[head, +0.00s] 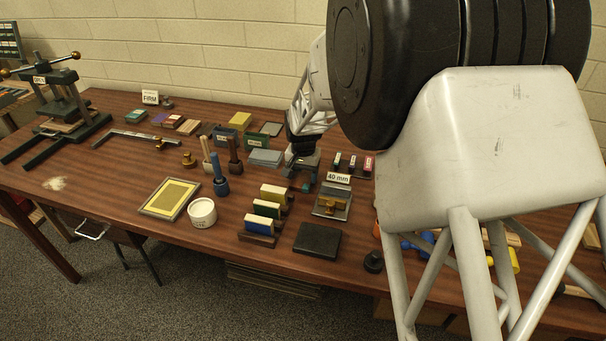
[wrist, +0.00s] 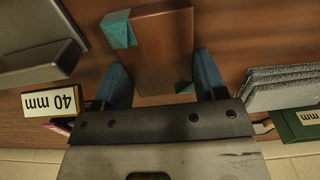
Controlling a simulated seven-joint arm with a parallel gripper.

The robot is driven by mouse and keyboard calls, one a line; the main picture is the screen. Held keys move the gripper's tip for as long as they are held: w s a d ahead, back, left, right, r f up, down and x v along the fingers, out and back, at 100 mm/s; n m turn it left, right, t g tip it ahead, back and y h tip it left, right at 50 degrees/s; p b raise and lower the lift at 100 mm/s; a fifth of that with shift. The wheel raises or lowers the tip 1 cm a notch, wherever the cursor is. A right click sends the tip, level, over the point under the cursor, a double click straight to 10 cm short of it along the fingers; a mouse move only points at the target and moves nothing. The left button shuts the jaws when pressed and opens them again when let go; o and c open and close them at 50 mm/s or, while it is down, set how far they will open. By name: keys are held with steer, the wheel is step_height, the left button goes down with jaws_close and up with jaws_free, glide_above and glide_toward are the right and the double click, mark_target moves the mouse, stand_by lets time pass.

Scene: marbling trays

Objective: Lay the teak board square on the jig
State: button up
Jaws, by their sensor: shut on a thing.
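My gripper (head: 303,176) is low over the middle of the table in the head view. In the wrist view its blue fingers (wrist: 163,84) are shut on a brown wooden block with teal corner patches, which I take for the teak board (wrist: 160,45). In the head view the board is mostly hidden by the gripper; only a teal patch shows. I cannot tell whether it touches the table. A grey metal plate with a raised edge and a brass piece, perhaps the jig (head: 324,213), lies to the right and nearer; its grey edge also shows in the wrist view (wrist: 40,58).
A "40 mm" sign (head: 338,178) stands close right of my gripper, before a rack of small coloured-top items. Grey stacked slabs (head: 265,157) are close left. Upright-handled tools (head: 220,180), coloured blocks (head: 268,209) and a black pad (head: 317,240) are nearer. My upper arm hides the right side.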

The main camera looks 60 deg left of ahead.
mark_target(303, 176)
stand_by(0.3)
steer(key=o, duration=1)
steer(key=shift+f, duration=0.1)
step_height(303, 176, up, 12)
steer(key=shift+r, duration=0.15)
stand_by(0.5)
steer(key=shift+o, duration=0.4)
